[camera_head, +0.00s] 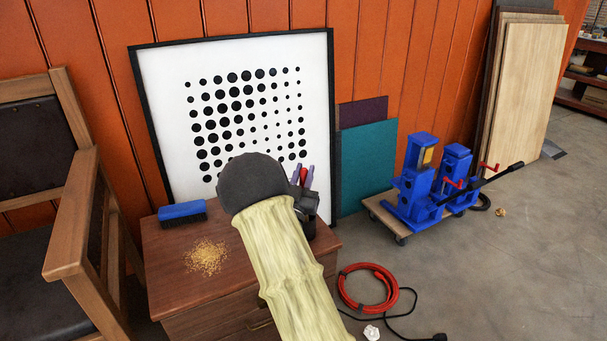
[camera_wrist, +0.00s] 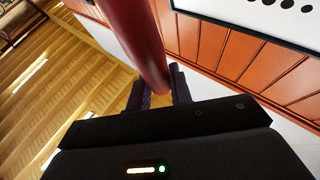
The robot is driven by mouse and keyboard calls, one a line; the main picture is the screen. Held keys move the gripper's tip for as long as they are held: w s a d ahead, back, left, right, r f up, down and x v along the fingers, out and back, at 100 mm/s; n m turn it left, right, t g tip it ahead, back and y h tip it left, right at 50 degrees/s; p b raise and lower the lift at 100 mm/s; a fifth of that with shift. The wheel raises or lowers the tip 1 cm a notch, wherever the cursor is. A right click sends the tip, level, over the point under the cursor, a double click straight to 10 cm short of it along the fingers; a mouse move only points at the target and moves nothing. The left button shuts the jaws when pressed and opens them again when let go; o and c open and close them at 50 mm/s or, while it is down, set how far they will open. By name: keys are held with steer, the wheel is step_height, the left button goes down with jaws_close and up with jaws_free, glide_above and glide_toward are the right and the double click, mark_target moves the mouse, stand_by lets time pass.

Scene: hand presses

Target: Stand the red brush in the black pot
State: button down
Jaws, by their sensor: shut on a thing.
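My gripper (camera_head: 304,178) is above the right side of the wooden cabinet, in front of the dotted picture. It is shut on a red thing (camera_head: 303,173), of which only a small part shows between the fingers. In the wrist view my gripper (camera_wrist: 159,92) holds a thick, smooth, dark red round shaft (camera_wrist: 142,38), which looks like the red brush's handle. It runs from between the fingers to the top edge of that view. Its bristles are not visible.
A blue brush (camera_head: 182,211) with dark bristles lies on the cabinet (camera_head: 165,250) at left, behind a golden crumb pile (camera_head: 206,257). A framed dotted picture (camera_head: 240,60) leans behind. A wooden chair (camera_head: 75,210) stands left. Blue presses (camera_head: 418,185) and a red hose (camera_head: 367,290) are right.

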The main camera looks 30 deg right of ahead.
steer(key=shift+f, duration=0.1)
steer(key=c, duration=1.2)
jaws_free()
steer(key=p+v, duration=0.3)
steer(key=v, duration=1.4)
steer(key=shift+s+a+f, duration=0.15)
